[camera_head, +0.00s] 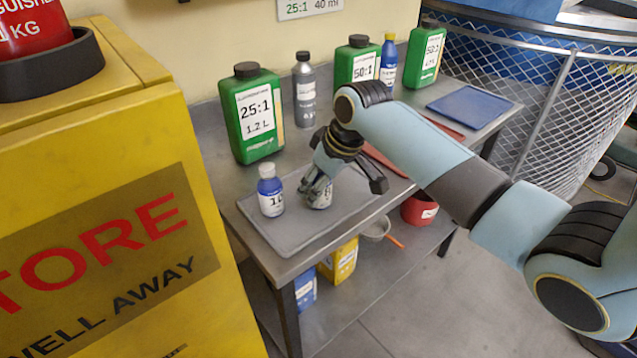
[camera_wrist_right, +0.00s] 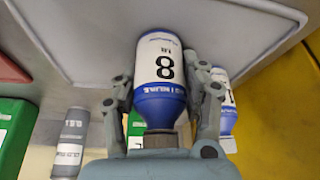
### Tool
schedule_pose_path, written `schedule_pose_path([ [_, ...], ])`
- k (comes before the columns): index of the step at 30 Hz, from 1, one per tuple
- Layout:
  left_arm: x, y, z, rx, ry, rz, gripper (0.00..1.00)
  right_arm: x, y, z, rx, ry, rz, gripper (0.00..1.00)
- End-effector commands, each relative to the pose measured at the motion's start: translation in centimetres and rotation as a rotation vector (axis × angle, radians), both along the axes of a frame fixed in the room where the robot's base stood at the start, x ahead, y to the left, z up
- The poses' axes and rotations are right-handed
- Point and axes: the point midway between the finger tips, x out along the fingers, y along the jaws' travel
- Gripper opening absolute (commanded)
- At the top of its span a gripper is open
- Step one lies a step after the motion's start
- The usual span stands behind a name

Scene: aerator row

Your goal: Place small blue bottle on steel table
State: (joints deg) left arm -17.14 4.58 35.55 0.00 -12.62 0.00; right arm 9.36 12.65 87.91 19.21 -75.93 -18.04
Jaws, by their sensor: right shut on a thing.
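My right gripper (camera_head: 318,194) is shut on a small blue bottle with a white label reading 8 (camera_wrist_right: 164,68). In the head view this bottle (camera_head: 322,198) is mostly hidden by the fingers, over the grey mat on the steel table (camera_head: 222,168). It is upright; I cannot tell whether its base touches the mat. In the wrist view the fingers grip both sides of it. A similar small blue bottle (camera_head: 271,197) stands on the mat to the left and also shows in the wrist view (camera_wrist_right: 224,100). My left gripper is out of view.
The grey mat (camera_head: 285,240) has bare room around the bottles. A green jug (camera_head: 254,118), a grey bottle (camera_head: 304,88) and more containers stand along the wall. A blue mat (camera_head: 470,106) lies at the right. A yellow cabinet (camera_head: 120,200) stands left of the table.

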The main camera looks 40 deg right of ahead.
Motion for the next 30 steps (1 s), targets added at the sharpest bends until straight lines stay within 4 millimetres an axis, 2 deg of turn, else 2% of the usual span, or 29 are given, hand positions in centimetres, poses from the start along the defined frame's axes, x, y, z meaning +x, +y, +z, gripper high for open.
schedule_pose_path([
  [8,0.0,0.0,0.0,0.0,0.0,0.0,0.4,0.0,0.0,-0.2,0.0,-0.001,0.0,0.09],
  [9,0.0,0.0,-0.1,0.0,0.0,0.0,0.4,0.0,0.0,-0.3,0.0,-0.001,0.0,0.44],
  [14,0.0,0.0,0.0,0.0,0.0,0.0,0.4,0.0,0.0,-0.2,0.0,-0.001,0.0,0.65],
  [23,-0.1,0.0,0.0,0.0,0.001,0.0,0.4,0.0,0.0,0.0,0.0,-0.001,0.0,0.66],
  [26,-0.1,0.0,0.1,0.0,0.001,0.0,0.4,-0.2,-0.1,0.8,-0.001,-0.003,-0.001,0.66],
  [30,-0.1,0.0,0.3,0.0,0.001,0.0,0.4,-1.2,-0.5,3.3,-0.002,-0.004,0.001,0.66],
])
